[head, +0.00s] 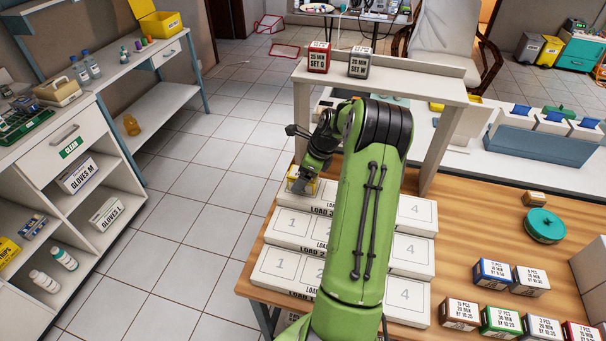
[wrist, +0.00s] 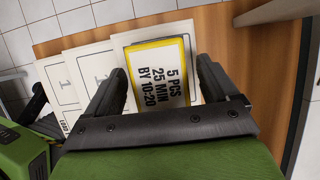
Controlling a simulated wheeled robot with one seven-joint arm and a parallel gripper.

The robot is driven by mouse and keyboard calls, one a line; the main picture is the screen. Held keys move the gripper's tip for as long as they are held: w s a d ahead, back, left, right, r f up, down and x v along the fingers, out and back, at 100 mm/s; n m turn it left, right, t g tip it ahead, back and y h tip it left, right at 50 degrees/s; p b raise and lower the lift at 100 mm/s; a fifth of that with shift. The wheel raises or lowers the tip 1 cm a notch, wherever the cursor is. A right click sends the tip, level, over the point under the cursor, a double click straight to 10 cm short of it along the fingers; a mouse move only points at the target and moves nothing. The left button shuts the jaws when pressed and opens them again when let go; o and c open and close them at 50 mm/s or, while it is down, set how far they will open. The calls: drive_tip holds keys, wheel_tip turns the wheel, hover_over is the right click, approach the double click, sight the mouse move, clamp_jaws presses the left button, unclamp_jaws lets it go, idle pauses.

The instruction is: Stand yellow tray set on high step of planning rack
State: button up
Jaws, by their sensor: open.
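The yellow tray set (wrist: 158,72) is a box with a yellow-edged white label reading 5 PCS, 25 MIN, BY 10:20. It sits at the left end of the back, highest-looking step of the planning rack (head: 270,275), where slot 1 appears to be. In the head view the tray set (head: 309,186) shows only partly behind my gripper (head: 302,183). In the wrist view my gripper (wrist: 158,88) is open with one finger on each side of the box. I cannot tell whether the fingers touch it. My arm hides the rack's middle slots.
A white shelf (head: 430,85) stands behind the rack, bearing a red box (head: 319,57) and a grey box (head: 359,62). Several labelled boxes stand at the table's right front, including a blue one (head: 491,273). A teal round container (head: 544,226) is behind them. The rack's right-hand slots are bare.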

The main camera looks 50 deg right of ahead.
drive_tip(key=p+v, duration=0.3)
drive_tip(key=v, duration=0.9)
drive_tip(key=a+r+n+h, duration=0.1)
drive_tip(key=a+r+n, duration=0.25)
drive_tip(key=a, duration=0.35)
drive_tip(key=a+r+n+g, duration=0.1)
drive_tip(key=a+r+n, duration=0.2)
drive_tip(key=a+n, duration=0.25)
drive_tip(key=a+r+n+h, duration=0.1)
drive_tip(key=a+r+n, duration=0.25)
drive_tip(key=a, duration=0.35)
drive_tip(key=s+a+n+t, duration=0.2)
drive_tip(key=s+a+n, duration=1.2)
drive_tip(key=s+n, duration=0.2)
drive_tip(key=shift+a+r+n+t, duration=0.3)
drive_tip(key=shift+r+n, duration=0.15)
drive_tip(key=shift+n, duration=0.6)
